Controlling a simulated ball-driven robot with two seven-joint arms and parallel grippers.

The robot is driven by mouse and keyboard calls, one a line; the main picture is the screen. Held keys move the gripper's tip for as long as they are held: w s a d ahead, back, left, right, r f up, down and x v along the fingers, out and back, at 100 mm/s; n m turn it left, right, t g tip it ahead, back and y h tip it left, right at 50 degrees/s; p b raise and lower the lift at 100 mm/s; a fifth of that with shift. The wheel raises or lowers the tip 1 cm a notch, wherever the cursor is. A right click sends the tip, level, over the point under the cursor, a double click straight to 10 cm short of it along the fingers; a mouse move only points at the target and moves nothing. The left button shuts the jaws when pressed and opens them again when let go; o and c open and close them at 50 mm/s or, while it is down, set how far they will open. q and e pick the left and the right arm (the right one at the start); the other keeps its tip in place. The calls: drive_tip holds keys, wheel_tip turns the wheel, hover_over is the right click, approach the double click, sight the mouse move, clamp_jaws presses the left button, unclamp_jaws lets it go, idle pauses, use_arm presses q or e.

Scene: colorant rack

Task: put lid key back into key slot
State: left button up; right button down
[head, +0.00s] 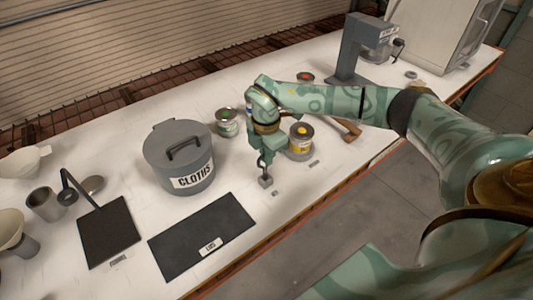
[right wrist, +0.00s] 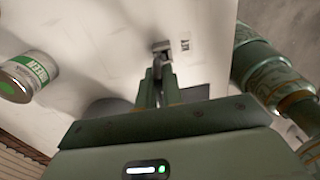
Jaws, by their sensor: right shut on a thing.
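My right gripper (head: 264,157) points down over the white table, right of the grey bin. It is shut on the lid key, a small thin piece mostly hidden between the fingers. In the right wrist view the two fingers (right wrist: 158,82) are close together. A small grey block, which looks like the key slot (head: 266,181), stands on the table directly below the fingertips. It also shows in the right wrist view (right wrist: 162,46), just beyond the fingertips. I cannot tell whether the key touches the block or sits in it. My left gripper is out of view.
A grey lidded bin (head: 178,160) marked CLOTHS stands to the left. Cans with green (head: 227,122) and yellow (head: 300,141) labels stand behind and to the right. A black mat (head: 203,237) lies front left. A wooden-handled tool (head: 347,129) lies at right.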

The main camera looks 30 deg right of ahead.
drive_tip(key=shift+f+b, duration=0.65)
drive_tip(key=shift+f, duration=0.9)
drive_tip(key=c, duration=1.5)
unclamp_jaws()
drive_tip(key=shift+r, duration=0.1)
